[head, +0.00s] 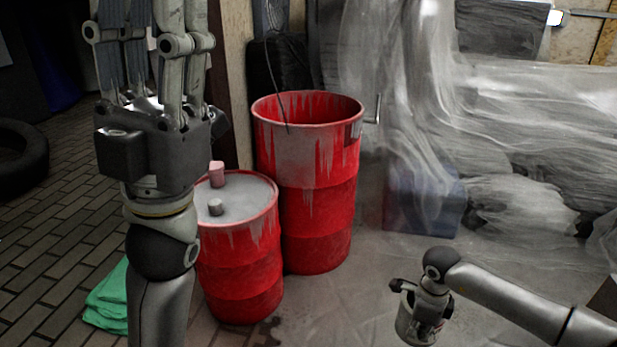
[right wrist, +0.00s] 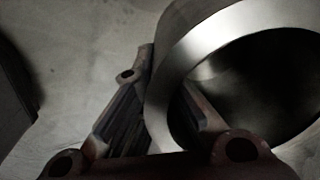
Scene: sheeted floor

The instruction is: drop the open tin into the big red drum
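The big red drum (head: 320,230) stands upright mid-view, its top open, with grey drips down its side. The open tin (head: 412,330) is a grey metal can low at the right in the head view. My right gripper (head: 424,309) is shut on its wall, well right of and nearer than the drum. In the right wrist view the tin (right wrist: 180,85) shows its round mouth, with one finger outside the wall and one inside. My left gripper (head: 150,40) points up at the left, empty as far as it shows; its fingertips are cut off.
A shorter red drum (head: 240,275) touches or nearly touches the big one; a pink cup (head: 217,174) and a grey cap (head: 215,207) sit on its top. A rod (head: 377,108) stands by the big drum's rim. A blue box (head: 420,205) lies under plastic sheeting (head: 500,120).

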